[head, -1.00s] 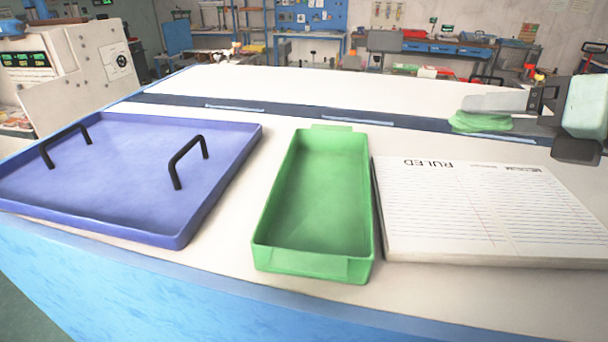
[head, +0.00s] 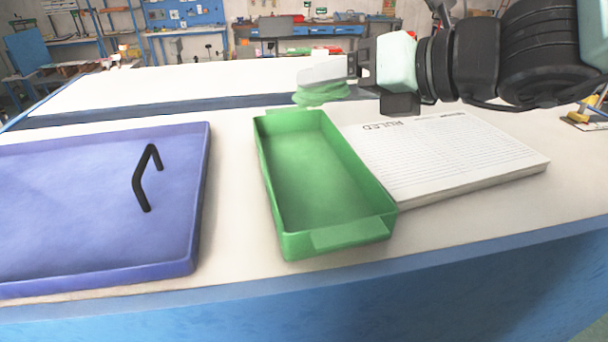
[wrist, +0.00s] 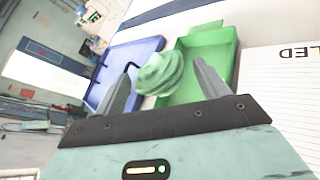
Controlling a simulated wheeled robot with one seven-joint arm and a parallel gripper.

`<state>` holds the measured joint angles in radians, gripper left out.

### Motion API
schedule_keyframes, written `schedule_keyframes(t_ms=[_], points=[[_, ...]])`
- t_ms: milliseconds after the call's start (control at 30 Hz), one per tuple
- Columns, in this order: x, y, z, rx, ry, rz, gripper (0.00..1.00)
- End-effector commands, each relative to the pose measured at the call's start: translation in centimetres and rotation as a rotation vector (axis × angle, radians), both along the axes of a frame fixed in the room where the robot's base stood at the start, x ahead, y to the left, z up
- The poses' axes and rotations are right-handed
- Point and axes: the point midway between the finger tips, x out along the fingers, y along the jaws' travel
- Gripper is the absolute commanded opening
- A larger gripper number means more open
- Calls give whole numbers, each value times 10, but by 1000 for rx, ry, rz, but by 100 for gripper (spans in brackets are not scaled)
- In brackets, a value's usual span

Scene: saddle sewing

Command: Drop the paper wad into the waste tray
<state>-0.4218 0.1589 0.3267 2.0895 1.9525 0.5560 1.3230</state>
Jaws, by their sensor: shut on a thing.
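My gripper (head: 322,74) is shut on the paper wad (head: 321,95), a crumpled pale green lump. In the wrist view the wad (wrist: 158,74) sits between the two fingers of my gripper (wrist: 165,66). An empty green open tray (head: 315,170) lies on the worktop. In the head view the wad appears just past its far end; its height over the top is hard to tell. A wide blue tray (head: 80,215) with a black handle lies to the left, also empty. Neither tray shows a label saying waste.
A ruled paper pad (head: 455,155) lies right of the green tray, close beside it. Bare white worktop (head: 235,190) separates the two trays. A dark strip (head: 150,108) crosses the worktop behind them.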

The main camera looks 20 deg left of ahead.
Motion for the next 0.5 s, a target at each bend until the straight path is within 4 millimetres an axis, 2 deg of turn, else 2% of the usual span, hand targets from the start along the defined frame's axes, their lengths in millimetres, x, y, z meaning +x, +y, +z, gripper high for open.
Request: schedule_keyframes(t_ms=[33, 200, 500], points=[[0, 0, -12, 0, 1, 0, 52], [0, 0, -31, 0, 0, 0, 51], [0, 0, -36, 1, 0, 0, 51]])
